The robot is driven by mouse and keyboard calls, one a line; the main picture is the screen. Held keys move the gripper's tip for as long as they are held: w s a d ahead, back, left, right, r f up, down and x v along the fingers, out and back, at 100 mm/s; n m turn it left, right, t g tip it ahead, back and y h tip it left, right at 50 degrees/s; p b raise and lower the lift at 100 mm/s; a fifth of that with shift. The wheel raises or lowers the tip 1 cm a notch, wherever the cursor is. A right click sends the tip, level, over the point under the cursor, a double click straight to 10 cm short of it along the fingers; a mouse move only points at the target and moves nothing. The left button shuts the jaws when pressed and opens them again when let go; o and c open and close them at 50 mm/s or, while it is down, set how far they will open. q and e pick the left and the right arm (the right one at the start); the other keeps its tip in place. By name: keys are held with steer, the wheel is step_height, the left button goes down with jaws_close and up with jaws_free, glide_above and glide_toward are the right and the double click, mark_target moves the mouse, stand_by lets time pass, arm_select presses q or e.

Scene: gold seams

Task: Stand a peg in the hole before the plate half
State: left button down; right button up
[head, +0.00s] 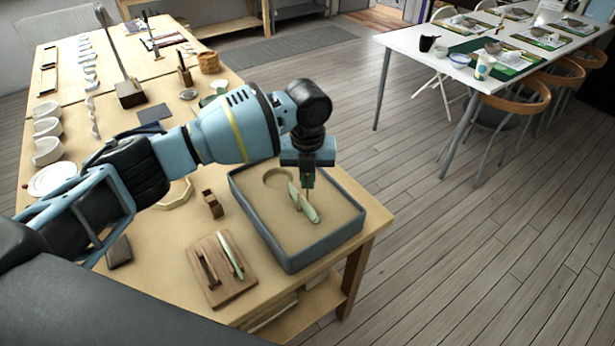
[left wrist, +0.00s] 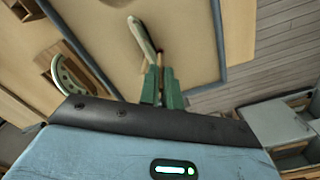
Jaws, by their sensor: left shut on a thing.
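A grey-rimmed tray (head: 315,255) filled with sand stands at the table's front right corner. A pale green plate half (head: 307,207) stands on edge in the sand; it also shows in the left wrist view (left wrist: 143,38). My left gripper (head: 307,184) is above the tray, beside the plate half, pointing down. Its green fingers (left wrist: 161,88) are shut on a thin brown peg (left wrist: 161,60), which points down close beside the plate half. I cannot tell whether its tip is in a hole. My right gripper is not in view.
A wooden rack (head: 212,284) holding another pale green piece (head: 231,255) lies left of the tray. A small wooden block (head: 212,204) stands near the tray's left wall. A round impression (head: 278,178) marks the sand. A white table (head: 400,42) stands apart, beyond open floor.

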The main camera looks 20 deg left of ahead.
arm_select(q)
steer(key=shift+f, duration=0.3)
stand_by(0.4)
stand_by(0.3)
stand_by(0.4)
steer(key=shift+f, duration=0.35)
steer(key=shift+f, duration=0.5)
steer(key=shift+f, duration=0.2)
stand_by(0.5)
stand_by(0.5)
